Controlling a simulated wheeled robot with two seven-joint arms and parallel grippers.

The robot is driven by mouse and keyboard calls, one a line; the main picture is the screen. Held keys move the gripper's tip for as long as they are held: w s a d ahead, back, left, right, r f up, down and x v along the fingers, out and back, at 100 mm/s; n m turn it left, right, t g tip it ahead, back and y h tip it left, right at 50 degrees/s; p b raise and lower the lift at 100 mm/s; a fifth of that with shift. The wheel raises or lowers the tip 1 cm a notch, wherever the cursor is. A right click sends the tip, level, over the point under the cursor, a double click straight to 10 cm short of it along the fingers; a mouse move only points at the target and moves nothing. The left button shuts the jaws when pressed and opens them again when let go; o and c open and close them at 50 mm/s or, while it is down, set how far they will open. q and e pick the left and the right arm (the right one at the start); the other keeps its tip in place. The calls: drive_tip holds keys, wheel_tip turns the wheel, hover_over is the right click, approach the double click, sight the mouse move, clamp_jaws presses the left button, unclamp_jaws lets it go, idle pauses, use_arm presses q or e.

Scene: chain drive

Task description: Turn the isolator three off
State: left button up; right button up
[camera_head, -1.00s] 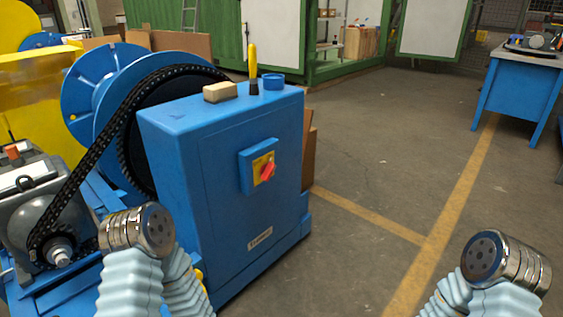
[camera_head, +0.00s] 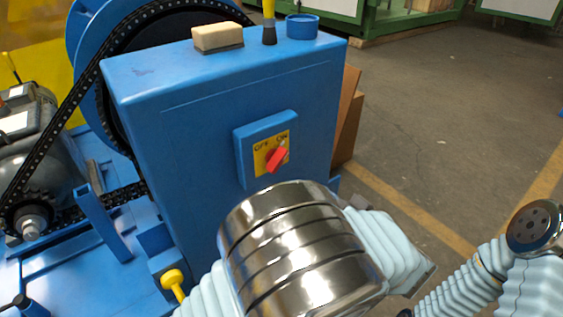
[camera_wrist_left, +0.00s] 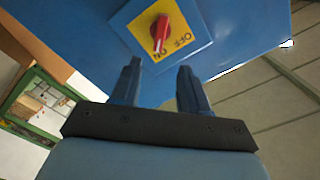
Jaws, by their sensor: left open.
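The isolator is a red rotary handle (camera_head: 277,157) on a yellow plate marked OFF and ON, set in a blue box (camera_head: 241,150) on the front of the blue cabinet. The handle is tilted towards the ON mark. It also shows in the left wrist view, where the red handle (camera_wrist_left: 160,30) is upside down beyond the fingertips. My left gripper (camera_wrist_left: 158,75) is open and empty, its two dark fingers apart and short of the handle. In the head view my left wrist hides the fingers below the isolator. My right arm is at the lower right, its gripper out of view.
The blue cabinet (camera_head: 190,110) carries a cream block (camera_head: 218,37), a yellow-handled brush (camera_head: 269,25) and a blue round dish (camera_head: 302,26) on top. A chain (camera_head: 62,112) and a motor (camera_head: 28,140) stand at left. The floor at right is clear.

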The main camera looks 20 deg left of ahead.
sight(282, 161)
use_arm(q)
drive_tip(key=b+x, duration=0.1)
drive_tip(key=x, duration=1.1)
drive_tip(key=shift+a, duration=0.1)
clamp_jaws()
